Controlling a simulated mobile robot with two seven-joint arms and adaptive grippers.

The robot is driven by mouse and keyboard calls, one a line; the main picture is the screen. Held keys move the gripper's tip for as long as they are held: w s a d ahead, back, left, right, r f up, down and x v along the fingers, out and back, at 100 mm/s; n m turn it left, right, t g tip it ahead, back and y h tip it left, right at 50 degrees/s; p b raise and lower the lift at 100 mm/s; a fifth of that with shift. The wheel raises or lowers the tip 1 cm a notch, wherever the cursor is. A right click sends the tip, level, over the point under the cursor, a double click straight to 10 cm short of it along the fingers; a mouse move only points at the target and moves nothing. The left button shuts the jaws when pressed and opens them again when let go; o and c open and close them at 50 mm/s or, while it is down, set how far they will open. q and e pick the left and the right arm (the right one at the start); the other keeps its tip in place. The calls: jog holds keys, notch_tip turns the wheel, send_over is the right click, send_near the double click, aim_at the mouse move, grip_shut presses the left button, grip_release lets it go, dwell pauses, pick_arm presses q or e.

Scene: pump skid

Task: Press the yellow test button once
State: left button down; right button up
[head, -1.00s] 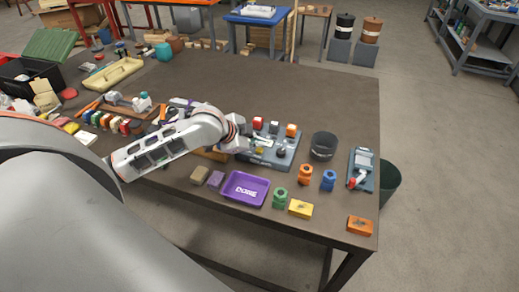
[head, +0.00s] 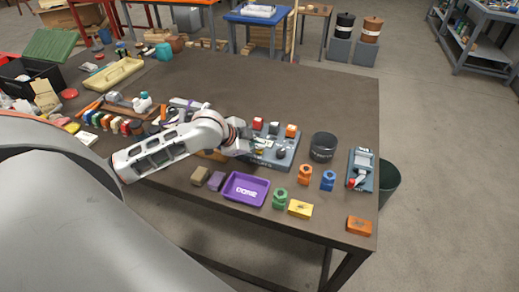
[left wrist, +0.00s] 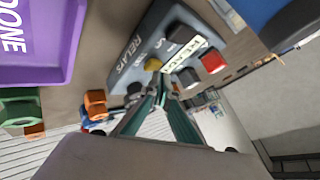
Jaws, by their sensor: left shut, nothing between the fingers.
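A grey panel (head: 270,160) with several coloured controls sits on the table; in the left wrist view it carries the words RELAYS and READY. The yellow button (left wrist: 153,64) shows near the middle of the left wrist view, beside the READY label (left wrist: 174,57). My left gripper (left wrist: 161,91) is shut and empty, its dark green fingertips close to the yellow button. I cannot tell whether they touch it. In the head view my left gripper (head: 250,147) reaches over the panel's left side and hides part of it. My right gripper is not in view.
On the panel are a red control (left wrist: 212,62) and a black control (left wrist: 182,33). A purple DONE tray (head: 245,189) lies in front. A dark round container (head: 323,147) stands to the right, with orange, green and blue pieces nearby.

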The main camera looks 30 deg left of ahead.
aim_at(258, 151)
pick_arm(q)
jog(key=shift+f, duration=0.1)
dwell(0.3)
jog(key=shift+f, duration=0.4)
dwell(0.4)
jog(key=shift+r, duration=0.95)
jog(key=shift+r, duration=2.5)
